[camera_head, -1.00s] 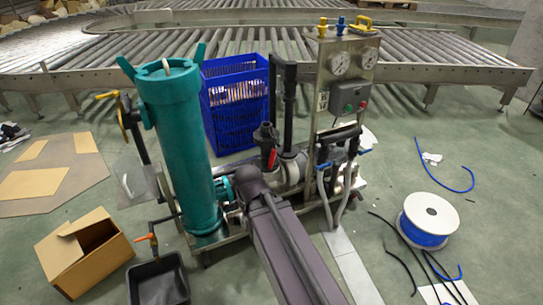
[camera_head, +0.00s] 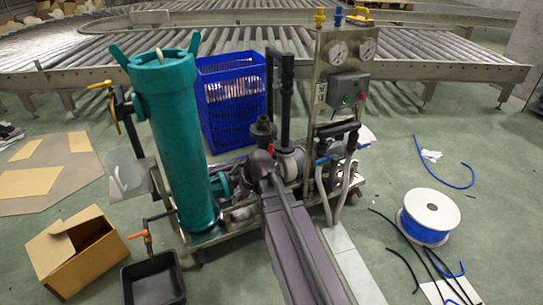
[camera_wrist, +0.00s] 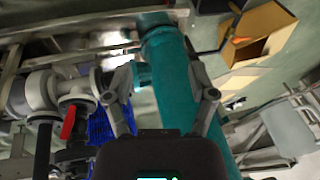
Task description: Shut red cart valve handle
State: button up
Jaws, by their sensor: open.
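The red valve handle (camera_head: 271,150) shows as a small bit of red on the cart's grey pipework in the head view, just beyond the end of my arm. In the wrist view the red handle (camera_wrist: 68,122) lies at the left, on a grey valve and pipe, outside my fingers. My gripper (camera_wrist: 162,90) is open and empty, its two fingers spread in front of the teal cylinder (camera_wrist: 170,75). The handle is to the left of the left finger and apart from it. In the head view my arm hides the gripper and part of the pipework.
The tall teal cylinder (camera_head: 180,140) stands left of the valve. A gauge panel (camera_head: 345,75) rises at the right, with black pipes between. A blue crate (camera_head: 232,105) stands behind. An orange-handled tap (camera_head: 138,235) sits above a black bin (camera_head: 153,280).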

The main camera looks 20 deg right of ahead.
jog(key=w+d+f+t+y+b, duration=0.25)
jog(key=w+d+b, duration=0.25)
jog(key=w+d, duration=0.4)
jog(key=t+h+b, duration=0.1)
jog(key=t+b, duration=0.6)
jog(key=t, duration=0.1)
send_near(271, 149)
jog(key=s+d, duration=0.2)
jog(key=shift+s+a+r, duration=0.1)
jog(key=shift+a+r, duration=0.15)
jog(key=shift+r, duration=0.1)
jog(key=b+x, duration=0.5)
jog(key=x, duration=0.8)
jog(key=shift+w+a+f, duration=0.1)
jog(key=shift+w+f, duration=0.1)
jog(key=shift+w, duration=0.15)
jog(key=shift+c, duration=0.2)
grip_shut()
